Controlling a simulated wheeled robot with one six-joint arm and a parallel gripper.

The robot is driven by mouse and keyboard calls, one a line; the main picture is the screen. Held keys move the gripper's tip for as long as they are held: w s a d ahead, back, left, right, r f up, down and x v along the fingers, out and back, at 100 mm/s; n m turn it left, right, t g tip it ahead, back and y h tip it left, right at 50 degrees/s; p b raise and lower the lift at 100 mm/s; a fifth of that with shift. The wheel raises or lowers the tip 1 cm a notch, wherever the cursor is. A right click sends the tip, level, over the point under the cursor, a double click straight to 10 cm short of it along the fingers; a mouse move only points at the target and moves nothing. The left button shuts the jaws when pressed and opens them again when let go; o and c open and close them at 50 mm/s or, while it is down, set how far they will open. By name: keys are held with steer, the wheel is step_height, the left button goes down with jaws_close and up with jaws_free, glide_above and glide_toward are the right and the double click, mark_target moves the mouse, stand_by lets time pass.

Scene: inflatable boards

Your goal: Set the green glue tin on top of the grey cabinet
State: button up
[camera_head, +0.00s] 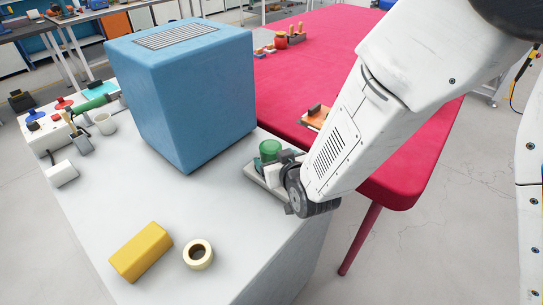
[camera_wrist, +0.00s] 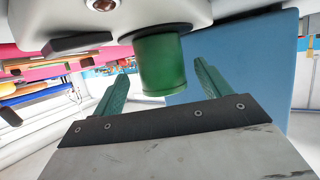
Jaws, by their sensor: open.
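The green glue tin (camera_head: 270,148) shows at the right edge of the light grey cabinet (camera_head: 225,215), to the right of a large blue box. Its lower part is hidden by my gripper (camera_head: 268,162), so I cannot tell whether it rests on the top. In the wrist view the tin (camera_wrist: 163,68) lies between the two green fingers of my gripper (camera_wrist: 162,80). The gripper is open, with a gap visible on both sides of the tin.
The blue box (camera_head: 180,90) stands close behind the gripper. A yellow block (camera_head: 140,252) and a tape roll (camera_head: 198,254) lie at the front. A pink table (camera_head: 395,160) is at right. The middle top is clear.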

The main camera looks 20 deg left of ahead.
steer(key=v, duration=0.4)
steer(key=shift+w+r, duration=0.1)
steer(key=shift+r, duration=0.05)
steer(key=w+d+r+m+g+h, duration=0.25)
steer(key=d+r, duration=0.35)
steer(key=d, duration=0.5)
steer(key=s+d+r+m+g+h, duration=0.1)
steer(key=s+d+r, duration=0.2)
steer(key=d, duration=0.4)
steer(key=s+d+r+m+g+h, duration=0.1)
steer(key=s+d+r+h, duration=0.1)
steer(key=d, duration=0.5)
steer(key=s+d+r+m+g+h, duration=0.1)
steer(key=s+d+r, duration=0.3)
steer(key=d, duration=0.4)
steer(key=shift+s+g+h, duration=0.35)
steer(key=shift+s+h, duration=0.1)
steer(key=shift+s, duration=0.45)
steer(key=shift+o, duration=0.5)
steer(key=s+d+r+m+g, duration=0.1)
steer(key=s+d, duration=0.2)
steer(key=s, duration=0.3)
steer(key=s+d+r+m+g+h, duration=0.1)
steer(key=s+d+g, duration=0.1)
steer(key=s+d, duration=0.2)
steer(key=s, duration=0.2)
steer(key=shift+s+r+m, duration=0.35)
steer(key=shift+r, duration=0.05)
steer(key=shift+d, duration=0.1)
steer(key=shift+w, duration=0.1)
